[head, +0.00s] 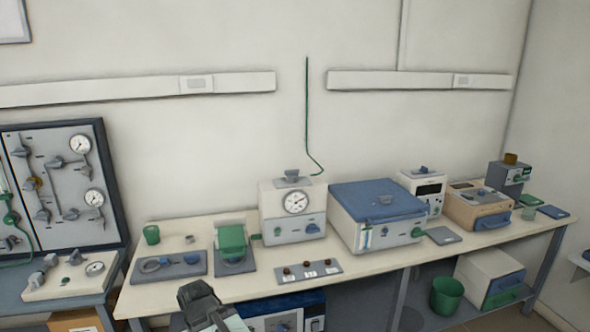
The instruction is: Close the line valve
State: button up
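Several grey valve handles sit on an upright panel (103,220) with two round gauges, at the left. I cannot tell which of these is the line valve. My gripper (197,291) is at the bottom, in front of the bench edge and apart from these things. Its fingers do not show clearly, so I cannot tell if it is open.
The long bench (190,300) holds a blue-lidded furnace (375,203), a tan box (481,206), a green block (232,240) and a small plate with dark knobs (308,271). A green bin (446,296) stands below, near open floor at the right.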

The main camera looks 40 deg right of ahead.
aim_at(290, 173)
jog(key=z, duration=0.3)
jog(key=i, duration=1.15)
jog(key=u, duration=0.3)
